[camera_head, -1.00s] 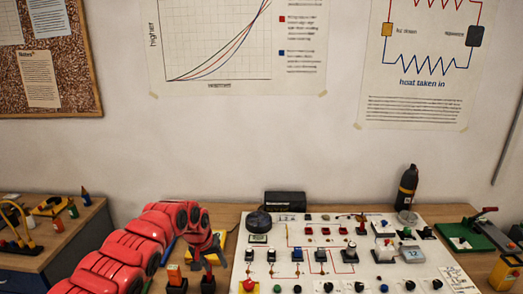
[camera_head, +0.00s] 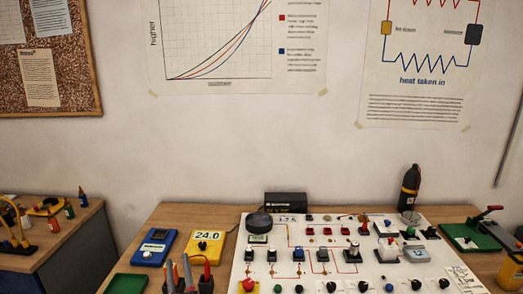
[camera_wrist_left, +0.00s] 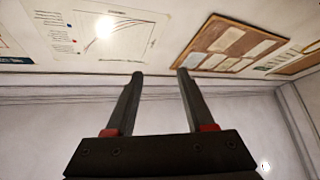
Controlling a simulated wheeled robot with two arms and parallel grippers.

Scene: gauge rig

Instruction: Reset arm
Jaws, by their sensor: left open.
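My left gripper (camera_head: 178,262) shows only as two dark grey fingers at the bottom edge of the head view, left of the white board, pointing up. In the left wrist view (camera_wrist_left: 160,72) its two fingers stand apart with nothing between them, against the wall. The rest of my left arm is out of the head view. My right arm and gripper are not seen.
The white circuit board (camera_head: 272,284) with knobs and switches fills the table's middle. A blue meter (camera_head: 155,247) and a yellow meter (camera_head: 205,243) lie left of it, near a green tray (camera_head: 126,284). A dark bottle (camera_head: 409,188) stands behind. Air above the table is clear.

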